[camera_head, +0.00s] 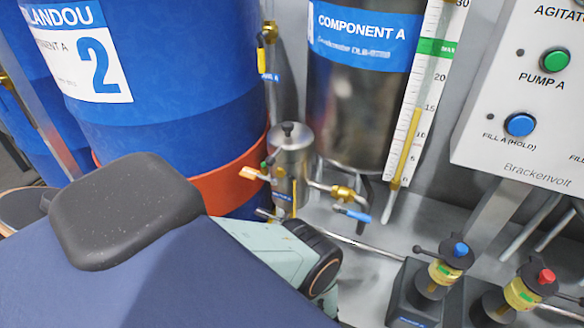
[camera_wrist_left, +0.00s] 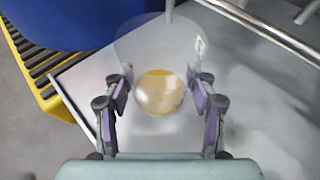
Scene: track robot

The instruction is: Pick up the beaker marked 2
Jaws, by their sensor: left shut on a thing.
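A clear glass beaker (camera_wrist_left: 160,92) with a little amber liquid at its bottom shows in the left wrist view, seen from above. A small dark mark is on its upper right wall, too small to read. My left gripper (camera_wrist_left: 160,78) is shut on the beaker, with one purple-padded finger on each side. In the head view my own arm covers the lower left, and the beaker and fingertips are hidden behind it. My right gripper is in neither view.
A blue drum marked 2 (camera_head: 170,100) stands at the left. A metal tank (camera_head: 350,120) with valves is at the middle. Two yellow-bodied valves with a blue and a red knob (camera_head: 545,277) are at lower right. A control panel (camera_head: 530,100) is at right.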

